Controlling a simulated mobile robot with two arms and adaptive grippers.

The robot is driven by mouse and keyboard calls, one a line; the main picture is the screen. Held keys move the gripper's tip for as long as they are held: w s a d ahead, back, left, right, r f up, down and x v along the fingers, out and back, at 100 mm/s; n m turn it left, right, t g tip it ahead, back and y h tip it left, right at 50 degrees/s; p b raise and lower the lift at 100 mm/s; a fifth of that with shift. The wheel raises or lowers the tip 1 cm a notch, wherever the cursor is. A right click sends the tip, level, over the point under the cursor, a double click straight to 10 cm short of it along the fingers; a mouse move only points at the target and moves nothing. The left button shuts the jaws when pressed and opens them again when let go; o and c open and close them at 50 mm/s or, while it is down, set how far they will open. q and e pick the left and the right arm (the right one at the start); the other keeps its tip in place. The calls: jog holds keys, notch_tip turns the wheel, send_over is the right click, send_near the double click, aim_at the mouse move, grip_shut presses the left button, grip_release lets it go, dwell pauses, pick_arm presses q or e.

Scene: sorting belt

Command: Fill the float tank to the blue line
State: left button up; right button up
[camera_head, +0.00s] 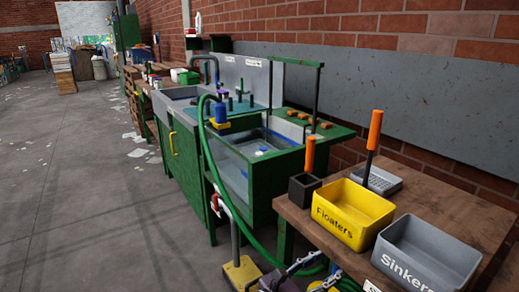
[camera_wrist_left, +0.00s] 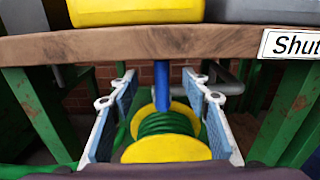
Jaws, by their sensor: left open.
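The float tank (camera_head: 240,175), a green-framed open tank with grey clear sides, stands mid-picture in the head view. A red-and-white pipe piece (camera_head: 222,208) is beside the tank. My left gripper (camera_head: 300,268) is low by the table's front; in the left wrist view (camera_wrist_left: 160,95) it is open, with a yellow reel (camera_wrist_left: 165,148) of green hose beyond its fingers.
A wooden table (camera_head: 440,195) on the right bears a yellow Floaters bin (camera_head: 352,235), a grey Sinkers bin (camera_head: 425,285) and a dark cup (camera_head: 304,190). Its edge (camera_wrist_left: 150,42) lies above my left gripper. The floor (camera_head: 80,190) at left is mostly clear, with scattered paper.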

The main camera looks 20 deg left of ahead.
pick_arm(q)
jog(key=v, duration=0.5)
jog(key=shift+b, duration=0.35)
pick_arm(e)
jog(key=shift+w+a+r, duration=0.2)
jog(key=shift+w+r, duration=0.1)
jog(key=shift+r, duration=0.15)
jog(key=shift+w+a+r, duration=0.15)
jog(key=shift+w+r, duration=0.15)
jog(key=shift+r, duration=0.15)
jog(key=shift+w, duration=0.1)
